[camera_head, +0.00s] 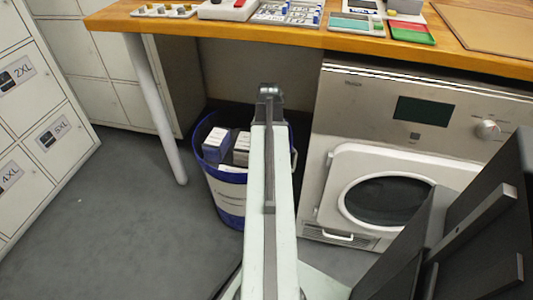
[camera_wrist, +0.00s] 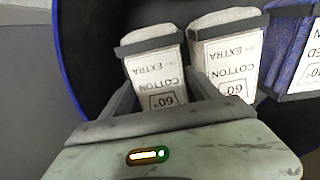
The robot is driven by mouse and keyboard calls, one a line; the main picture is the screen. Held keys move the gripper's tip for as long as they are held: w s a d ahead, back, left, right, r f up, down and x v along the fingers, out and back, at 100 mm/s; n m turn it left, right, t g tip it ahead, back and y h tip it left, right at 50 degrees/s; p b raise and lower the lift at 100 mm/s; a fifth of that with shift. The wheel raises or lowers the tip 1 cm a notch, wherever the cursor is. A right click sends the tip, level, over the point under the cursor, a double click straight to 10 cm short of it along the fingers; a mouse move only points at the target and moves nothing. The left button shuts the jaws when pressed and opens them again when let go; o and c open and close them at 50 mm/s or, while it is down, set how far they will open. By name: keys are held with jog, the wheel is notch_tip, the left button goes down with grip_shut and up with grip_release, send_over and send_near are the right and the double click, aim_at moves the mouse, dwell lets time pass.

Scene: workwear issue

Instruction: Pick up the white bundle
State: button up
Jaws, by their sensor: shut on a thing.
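Two white bundles with paper bands reading "COTTON", "EXTRA" and "60°" stand side by side in the wrist view: a left one (camera_wrist: 152,68) and a right one (camera_wrist: 226,60). My gripper (camera_wrist: 163,85) has its dark fingers on either side of the left white bundle and is shut on it. The right white bundle is beside the right finger. The bundles are inside a blue and white bin (camera_head: 229,196) under the counter. In the head view my arm hides the gripper and part of the bin; a white bundle (camera_head: 241,150) shows there.
A blue bundle (camera_wrist: 289,55) with a white band stands at the right in the bin. The bin's dark wall surrounds the bundles. A washing machine (camera_head: 400,150) is right of the bin, a table leg (camera_head: 158,110) left. The wooden counter (camera_head: 300,38) overhangs behind. Floor at left is clear.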

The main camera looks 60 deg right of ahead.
jog(key=shift+s, duration=0.1)
notch_tip(320, 180, up, 10)
jog(key=p, duration=1)
jog(key=shift+f, duration=0.1)
jog(key=shift+w, duration=0.2)
